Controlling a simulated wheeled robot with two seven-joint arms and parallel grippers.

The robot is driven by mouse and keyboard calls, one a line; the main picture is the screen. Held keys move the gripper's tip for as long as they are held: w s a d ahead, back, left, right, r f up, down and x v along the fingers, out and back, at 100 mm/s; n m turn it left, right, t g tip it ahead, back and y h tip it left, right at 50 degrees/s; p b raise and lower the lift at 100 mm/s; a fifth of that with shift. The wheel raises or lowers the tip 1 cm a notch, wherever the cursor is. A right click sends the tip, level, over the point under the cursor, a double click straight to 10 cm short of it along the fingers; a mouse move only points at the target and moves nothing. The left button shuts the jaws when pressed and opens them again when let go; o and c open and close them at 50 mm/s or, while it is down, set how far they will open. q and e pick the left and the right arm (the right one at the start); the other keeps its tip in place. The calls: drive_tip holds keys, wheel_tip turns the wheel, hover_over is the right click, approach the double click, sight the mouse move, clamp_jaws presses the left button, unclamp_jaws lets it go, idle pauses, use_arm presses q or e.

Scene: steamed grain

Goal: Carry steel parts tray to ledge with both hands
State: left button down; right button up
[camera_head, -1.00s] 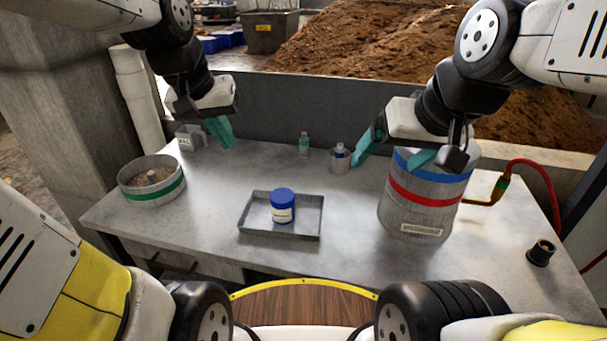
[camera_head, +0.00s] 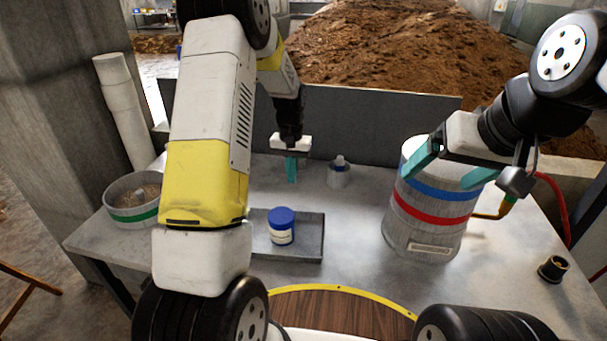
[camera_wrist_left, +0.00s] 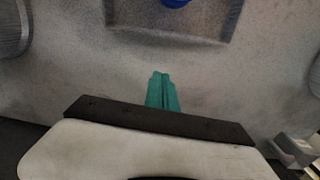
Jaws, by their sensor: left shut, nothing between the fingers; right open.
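The steel parts tray (camera_head: 313,246) is a shallow grey rectangle on the table in the head view. My left arm hides its left part. A white jar with a blue lid (camera_head: 281,227) stands in it. In the left wrist view the tray's rim (camera_wrist_left: 185,36) and the blue lid (camera_wrist_left: 174,3) show at the top edge. My left gripper (camera_head: 291,170) is shut and empty, beyond the tray's far side; its closed teal fingers also show in the left wrist view (camera_wrist_left: 160,82). My right gripper (camera_head: 449,172) is open and empty, by the upper part of the striped drum. I cannot tell which surface is the ledge.
The large drum (camera_head: 425,222) with blue and red bands stands right of the tray. A small capped bottle (camera_head: 339,175) is at the back. A round grain pan (camera_head: 133,203) sits at the left, and a black fitting (camera_head: 552,268) at the right. A grey panel (camera_head: 375,120) rises behind the table.

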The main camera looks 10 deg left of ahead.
use_arm(q)
wheel_tip(320, 180, down, 9)
drive_tip(key=shift+s+r, duration=0.1)
drive_tip(key=shift+s, duration=1.95)
drive_tip(key=shift+s, duration=0.15)
